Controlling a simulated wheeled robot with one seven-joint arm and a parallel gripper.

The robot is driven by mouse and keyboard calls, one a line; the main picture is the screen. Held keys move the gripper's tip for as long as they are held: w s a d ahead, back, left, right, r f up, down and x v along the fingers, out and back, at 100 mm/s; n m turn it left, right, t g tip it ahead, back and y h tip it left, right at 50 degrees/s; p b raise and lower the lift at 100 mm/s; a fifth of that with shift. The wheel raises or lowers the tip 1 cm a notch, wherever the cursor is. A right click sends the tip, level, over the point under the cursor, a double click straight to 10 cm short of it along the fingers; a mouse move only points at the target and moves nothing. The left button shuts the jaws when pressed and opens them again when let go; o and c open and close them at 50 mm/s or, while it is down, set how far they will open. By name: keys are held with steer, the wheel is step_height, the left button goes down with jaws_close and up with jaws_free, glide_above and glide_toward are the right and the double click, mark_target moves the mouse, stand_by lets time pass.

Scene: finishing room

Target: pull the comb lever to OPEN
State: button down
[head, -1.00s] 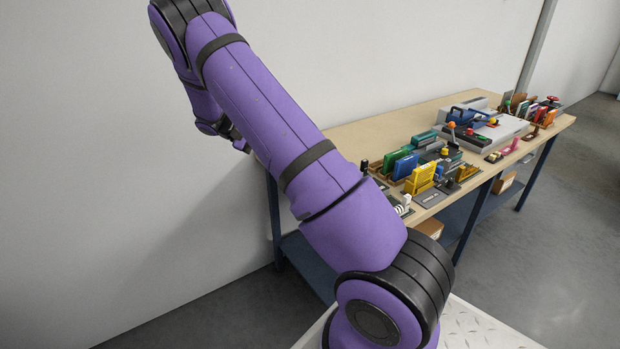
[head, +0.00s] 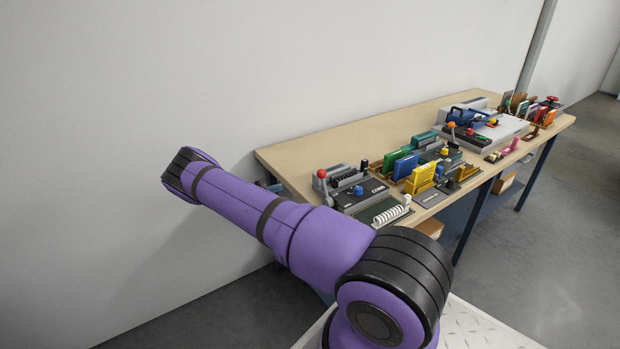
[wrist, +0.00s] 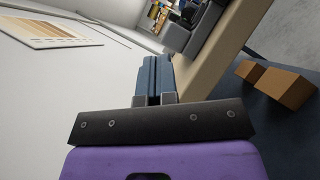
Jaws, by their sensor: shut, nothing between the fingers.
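A grey binding machine (head: 358,194) stands at the near left end of the table in the head view. A lever with a red ball knob (head: 321,174) rises upright at its left side. I take this to be the comb lever, but its lettering is too small to read. In the wrist view my gripper (wrist: 156,62) has its two blue-grey fingers together, with nothing between them. It is apart from the machines, beside the table edge. In the head view my gripper is hidden behind my own arm.
The wooden table (head: 310,150) bears several other devices, including an orange-knobbed lever (head: 451,125) and coloured folders (head: 420,177). A white comb coil (head: 391,214) lies at the near edge. Cardboard boxes (wrist: 285,88) sit below the tabletop. The table's back left is bare.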

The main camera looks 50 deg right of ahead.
mark_target(325, 188)
stand_by(0.3)
steer(key=x, duration=1)
steer(key=shift+s+d+r, duration=0.1)
steer(key=shift+s, duration=0.1)
steer(key=shift+s+r, duration=0.65)
steer(key=shift+s, duration=0.15)
steer(key=shift+s+r, duration=0.45)
steer(key=shift+s, duration=0.2)
